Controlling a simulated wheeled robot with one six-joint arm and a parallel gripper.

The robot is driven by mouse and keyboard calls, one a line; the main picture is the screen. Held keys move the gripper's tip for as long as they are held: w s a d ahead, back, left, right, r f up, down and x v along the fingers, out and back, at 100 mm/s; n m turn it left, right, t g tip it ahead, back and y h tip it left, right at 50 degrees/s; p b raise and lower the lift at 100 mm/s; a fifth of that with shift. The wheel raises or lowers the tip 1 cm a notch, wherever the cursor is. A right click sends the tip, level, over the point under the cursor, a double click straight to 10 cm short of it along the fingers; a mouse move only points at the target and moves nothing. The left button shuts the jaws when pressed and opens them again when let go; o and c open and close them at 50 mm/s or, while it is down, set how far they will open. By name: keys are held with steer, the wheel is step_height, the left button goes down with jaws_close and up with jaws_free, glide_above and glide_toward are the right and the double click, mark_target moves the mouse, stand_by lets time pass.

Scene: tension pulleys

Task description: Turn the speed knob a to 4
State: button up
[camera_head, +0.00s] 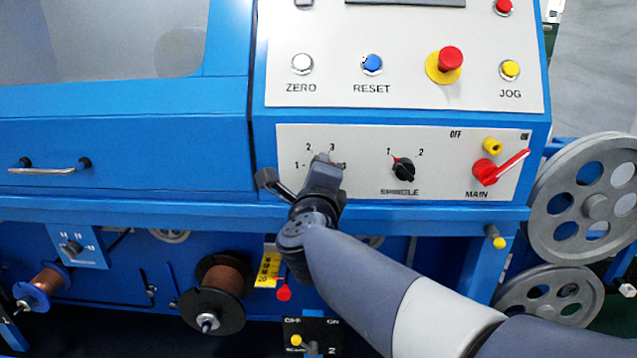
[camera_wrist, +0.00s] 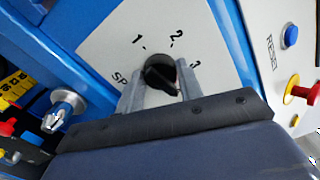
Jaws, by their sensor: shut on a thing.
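The speed knob (camera_wrist: 158,70) is a round black knob on a light grey panel. In the wrist view it sits between the two grey fingers of my gripper (camera_wrist: 160,88), which is shut on it. Printed marks 1, 2 and 3 show around it, and part of a label starting "SP". The 4 mark cannot be read there. In the head view my gripper (camera_head: 323,166) covers the knob almost wholly; 1, 2 and 3 show around it, and a mark at its right is partly covered. I cannot tell which mark the knob points at.
Right of my gripper are the black spindle knob (camera_head: 404,170), near mark 1, and the red main switch handle (camera_head: 500,168). Above are the zero button (camera_head: 301,64), blue reset button (camera_head: 372,64) and red emergency button (camera_head: 449,60). A blue rail (camera_head: 150,209) runs below the panel.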

steer(key=shift+m+b, duration=0.5)
steer(key=shift+m, duration=0.6)
steer(key=o, duration=1)
steer(key=shift+s, duration=0.1)
steer(key=s+p, duration=0.2)
steer(key=s, duration=0.8)
steer(key=shift+s+a, duration=0.15)
steer(key=shift+s, duration=0.15)
